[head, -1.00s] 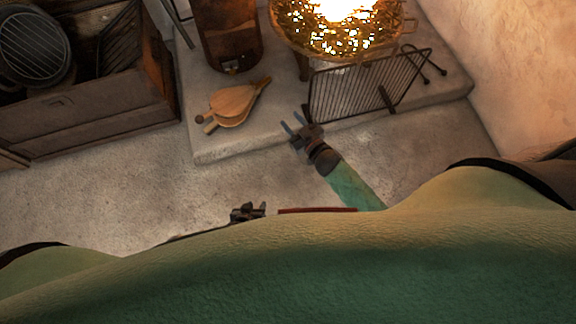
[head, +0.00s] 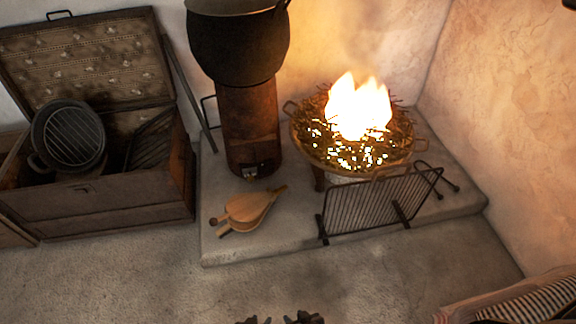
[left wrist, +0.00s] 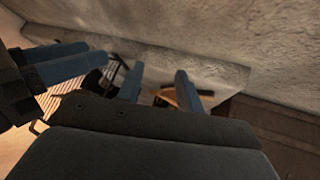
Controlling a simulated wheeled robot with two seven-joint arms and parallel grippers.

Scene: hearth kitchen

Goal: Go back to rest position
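Only the dark tops of my two grippers show at the bottom edge of the head view, left gripper (head: 253,320) and right gripper (head: 304,318), side by side. In the left wrist view my left gripper (left wrist: 158,84) has its two blue-grey fingers apart, with nothing held between them. The right gripper (left wrist: 97,54) comes in from the left of that view, close by, its two fingers seen partly overlapping but apart and empty. My arms are mostly out of view.
A stone hearth slab (head: 230,248) carries wooden bellows (head: 248,207), a rusty stove (head: 250,125) under a black pot (head: 238,45), a burning fire bowl (head: 330,157) and a standing grate (head: 365,208). An open chest (head: 110,200) stands left. The floor in front is clear.

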